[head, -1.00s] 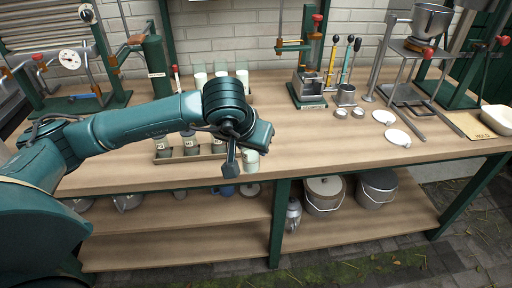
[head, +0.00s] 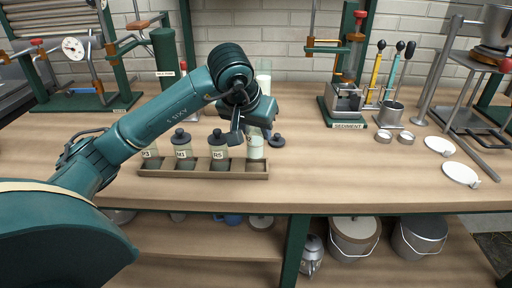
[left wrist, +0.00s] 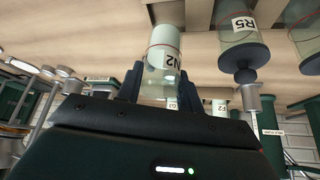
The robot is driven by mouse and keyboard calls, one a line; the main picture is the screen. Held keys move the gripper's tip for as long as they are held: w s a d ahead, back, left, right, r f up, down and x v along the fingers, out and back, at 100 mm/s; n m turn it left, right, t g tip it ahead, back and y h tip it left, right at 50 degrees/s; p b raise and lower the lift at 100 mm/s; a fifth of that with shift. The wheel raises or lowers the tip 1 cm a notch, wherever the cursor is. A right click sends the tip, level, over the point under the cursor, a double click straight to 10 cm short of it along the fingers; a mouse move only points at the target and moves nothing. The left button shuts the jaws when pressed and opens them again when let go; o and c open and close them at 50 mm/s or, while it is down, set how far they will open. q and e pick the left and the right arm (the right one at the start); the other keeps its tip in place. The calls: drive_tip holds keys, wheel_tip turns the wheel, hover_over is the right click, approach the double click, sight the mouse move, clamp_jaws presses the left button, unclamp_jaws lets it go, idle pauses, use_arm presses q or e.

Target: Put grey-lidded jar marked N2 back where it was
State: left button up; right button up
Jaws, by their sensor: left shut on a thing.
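The pale jar marked N2 (left wrist: 164,58) is gripped between the fingers of my left gripper (left wrist: 163,88) in the left wrist view. Its lid is hidden by the gripper there. In the head view, my left gripper (head: 248,128) holds the jar (head: 256,149) upright at the rightmost compartment of the wooden rack (head: 205,175). I cannot tell whether its base is inside or just above. My right gripper is out of view.
Pale jars (head: 263,82) stand farther back, partly hidden by my arm. A press labelled SEDIMENT (head: 346,100) and white discs (head: 461,174) are to the right. The bench between is clear.

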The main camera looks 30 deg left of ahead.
sight(256, 144)
use_arm(q)
wheel_tip(256, 144, down, 4)
drive_tip(key=shift+r, duration=0.15)
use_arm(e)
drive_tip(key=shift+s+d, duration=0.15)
use_arm(q)
drive_tip(key=shift+b, duration=0.3)
drive_tip(key=shift+f, duration=0.3)
drive_tip(key=o, duration=1.2)
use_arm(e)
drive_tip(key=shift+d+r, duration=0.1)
